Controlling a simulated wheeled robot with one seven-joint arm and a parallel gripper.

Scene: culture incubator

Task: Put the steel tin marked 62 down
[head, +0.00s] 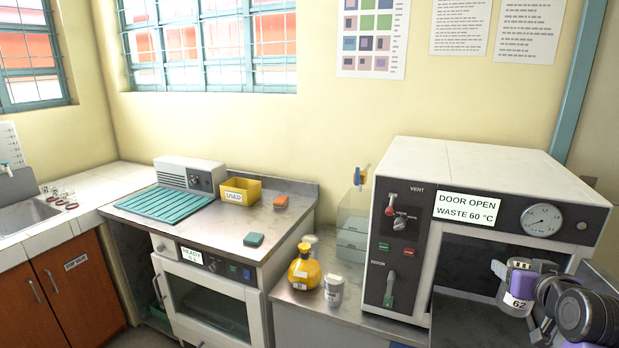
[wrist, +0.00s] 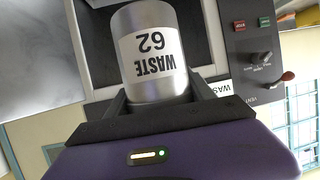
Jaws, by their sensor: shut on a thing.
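The steel tin marked 62 is a silver cylinder with a white label reading WASTE 62. It fills the top middle of the wrist view (wrist: 150,82) and its label shows at the right of the head view (head: 518,306). My gripper (head: 515,285) is shut on it, with one dark finger on each side of the tin in the wrist view (wrist: 157,98). The tin is held in front of the open oven (head: 456,318), whose sign reads DOOR OPEN, WASTE 60 °C. The tin's base and what is under it are hidden.
A yellow bottle (head: 305,270) and another grey tin (head: 334,291) stand on the bench left of the oven. Further left are a yellow USED bin (head: 241,190), a teal rack (head: 165,203) and small blocks. Bare steel worktop (head: 228,220) lies between them.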

